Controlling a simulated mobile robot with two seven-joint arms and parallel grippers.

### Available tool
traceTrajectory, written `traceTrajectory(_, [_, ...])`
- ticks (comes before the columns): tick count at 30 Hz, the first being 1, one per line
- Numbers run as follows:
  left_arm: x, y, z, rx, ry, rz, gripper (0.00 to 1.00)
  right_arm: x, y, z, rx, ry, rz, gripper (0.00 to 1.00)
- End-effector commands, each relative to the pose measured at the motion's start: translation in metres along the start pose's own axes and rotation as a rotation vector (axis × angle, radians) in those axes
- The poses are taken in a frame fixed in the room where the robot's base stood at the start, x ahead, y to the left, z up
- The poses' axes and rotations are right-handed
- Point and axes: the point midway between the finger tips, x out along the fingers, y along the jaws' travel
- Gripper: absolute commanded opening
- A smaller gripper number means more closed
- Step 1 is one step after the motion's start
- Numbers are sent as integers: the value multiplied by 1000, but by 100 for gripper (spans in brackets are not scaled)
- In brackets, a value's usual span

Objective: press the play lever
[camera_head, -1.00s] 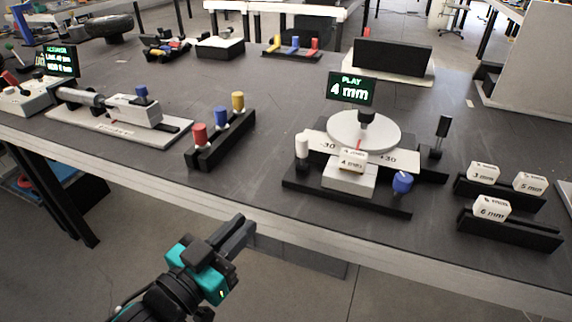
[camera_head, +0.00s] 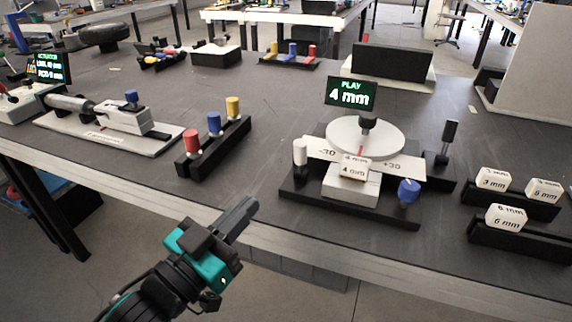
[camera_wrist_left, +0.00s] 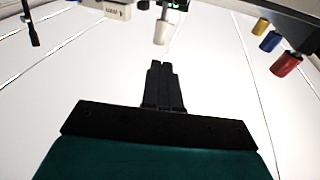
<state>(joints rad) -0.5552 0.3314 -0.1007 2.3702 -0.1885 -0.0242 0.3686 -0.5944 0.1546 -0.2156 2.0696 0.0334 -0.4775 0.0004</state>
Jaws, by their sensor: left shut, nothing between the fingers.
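The play station has a sign (camera_head: 351,94) reading "PLAY 4 mm", a white round disc (camera_head: 346,133) and a plate marked -30 and +30. A white-capped post (camera_head: 300,153) stands at its left, a blue knob (camera_head: 408,190) at its front right and a black upright handle (camera_head: 449,133) at its right. I cannot tell for sure which is the play lever. My left gripper (camera_head: 250,206) is shut and empty, apart from the station, at its lower left near the table's front edge. In the left wrist view the shut fingers (camera_wrist_left: 161,66) point toward the white-capped post (camera_wrist_left: 162,30).
A black rack with red, blue and yellow pegs (camera_head: 213,123) stands left of the station. Blocks marked in mm (camera_head: 493,180) sit on black racks at the right. A grey slide device (camera_head: 123,118) lies at the left. Bare tabletop lies between the peg rack and the station.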

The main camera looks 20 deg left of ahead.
Motion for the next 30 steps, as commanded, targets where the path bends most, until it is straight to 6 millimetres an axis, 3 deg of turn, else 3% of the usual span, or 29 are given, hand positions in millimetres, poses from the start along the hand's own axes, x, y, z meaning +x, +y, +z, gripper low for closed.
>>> traceTrajectory(18, [91, 0, 0, 0, 3, 1, 0, 4, -1, 4, 8, -1, -1, 63])
traceTrajectory(24, [109, 0, 1, -1, 0, 0, 0, 6, -2, 3, 7, 3, -3, 63])
traceTrajectory(30, [114, 0, 1, -1, -1, -1, 0, 5, -2, 1, 7, 5, -4, 63])
